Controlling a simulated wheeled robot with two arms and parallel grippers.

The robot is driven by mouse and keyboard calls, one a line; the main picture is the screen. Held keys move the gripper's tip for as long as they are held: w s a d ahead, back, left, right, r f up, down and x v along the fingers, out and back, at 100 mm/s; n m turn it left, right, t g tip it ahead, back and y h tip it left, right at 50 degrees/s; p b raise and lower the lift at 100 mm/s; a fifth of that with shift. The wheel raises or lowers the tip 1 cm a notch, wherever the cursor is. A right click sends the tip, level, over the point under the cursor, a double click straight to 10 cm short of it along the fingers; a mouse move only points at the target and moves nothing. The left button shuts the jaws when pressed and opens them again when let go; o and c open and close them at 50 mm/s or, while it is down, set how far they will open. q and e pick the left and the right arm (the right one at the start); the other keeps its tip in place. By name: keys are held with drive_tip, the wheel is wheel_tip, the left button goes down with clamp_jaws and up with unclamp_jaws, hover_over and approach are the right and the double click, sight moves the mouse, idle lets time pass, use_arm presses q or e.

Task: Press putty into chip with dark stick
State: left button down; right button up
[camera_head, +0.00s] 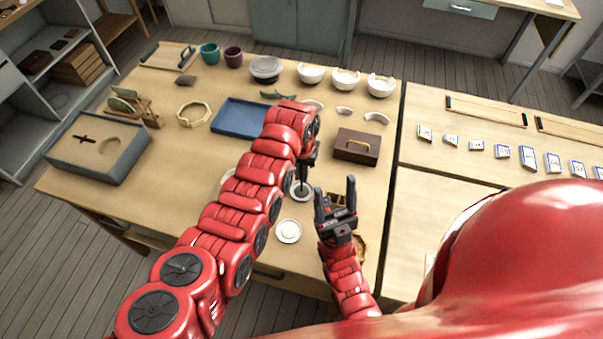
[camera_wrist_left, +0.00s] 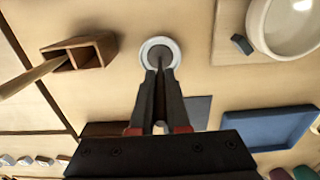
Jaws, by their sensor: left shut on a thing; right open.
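My left gripper (camera_head: 304,180) points down over a small white dish (camera_head: 301,193) with dark grey contents. It is shut on a thin dark stick, mostly hidden between the fingers. In the left wrist view the closed fingers (camera_wrist_left: 160,75) reach toward this dish (camera_wrist_left: 174,44), and the stick's tip appears over its grey middle; contact is unclear. A large white bowl (camera_wrist_left: 285,25) lies beside it, with a small dark piece (camera_wrist_left: 241,44) at its rim that may be the chip. My right gripper (camera_head: 336,198) is open and empty, right of the dish.
A wooden compartment box (camera_wrist_left: 92,50) holds a stick, near my right gripper. Another small dish (camera_head: 288,231) with pale contents stands nearer me. A blue tray (camera_head: 238,118), brown lidded box (camera_head: 357,147) and several white bowls (camera_head: 346,79) stand farther back.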

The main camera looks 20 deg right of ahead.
use_arm(q)
drive_tip(key=shift+r+p, duration=0.85)
drive_tip(key=shift+r, duration=0.95)
drive_tip(key=shift+r+p, duration=0.45)
drive_tip(key=shift+r, duration=1.2)
